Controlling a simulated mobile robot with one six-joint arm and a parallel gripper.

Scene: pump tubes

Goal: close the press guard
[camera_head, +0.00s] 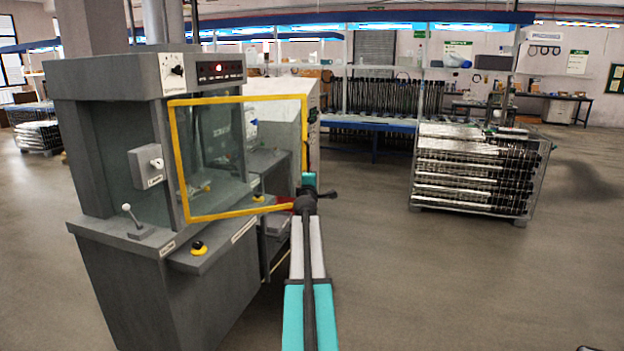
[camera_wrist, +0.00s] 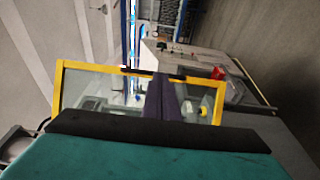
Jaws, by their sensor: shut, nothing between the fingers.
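The press guard (camera_head: 238,99) is a clear panel in a yellow frame on the front of the grey press (camera_head: 110,92). In the head view it stands out at an angle, its right edge beyond the press body, so it looks at least partly open. My gripper (camera_head: 307,187) is at the guard's lower right corner; its fingertips are hard to make out there. In the wrist view the yellow frame (camera_wrist: 60,88) spans the middle. My gripper (camera_wrist: 162,82) is shut and empty, its dark fingers reaching to the black handle (camera_wrist: 150,73). I cannot tell whether they touch.
The press has a lever (camera_head: 131,215), a switch box (camera_head: 147,166) and yellow-and-black buttons (camera_head: 198,248). A light-coloured cabinet (camera_head: 285,105) stands behind the guard. A crate of metal rods (camera_head: 470,170) is at the right. The floor (camera_head: 430,285) at right front is clear.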

